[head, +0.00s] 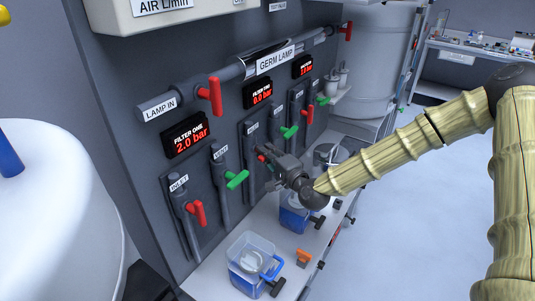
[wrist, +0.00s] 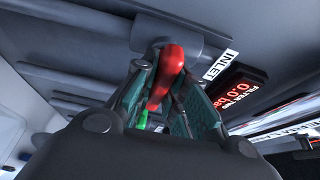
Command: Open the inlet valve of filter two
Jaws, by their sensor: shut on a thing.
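The red handle of the filter two inlet valve (wrist: 170,68) lies between the fingers of my gripper (wrist: 165,100) in the wrist view, with the INLET label (wrist: 219,66) beside it. My gripper is shut on this handle. In the head view my gripper (head: 270,158) reaches the middle panel and covers most of the valve; only a little red shows. The filter two display (wrist: 236,88) reads 0.0 bar; it also shows in the head view (head: 257,93). The green vent handle of the middle panel (head: 289,132) is just right of my gripper.
Filter one has a red inlet handle (head: 197,213), a green vent handle (head: 237,179) and a display (head: 187,138) reading 2.0 bar. A red lamp-in handle (head: 214,97) sits above. Blue-trimmed containers (head: 250,262) stand on the shelf below. A white tank (head: 55,215) is at left.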

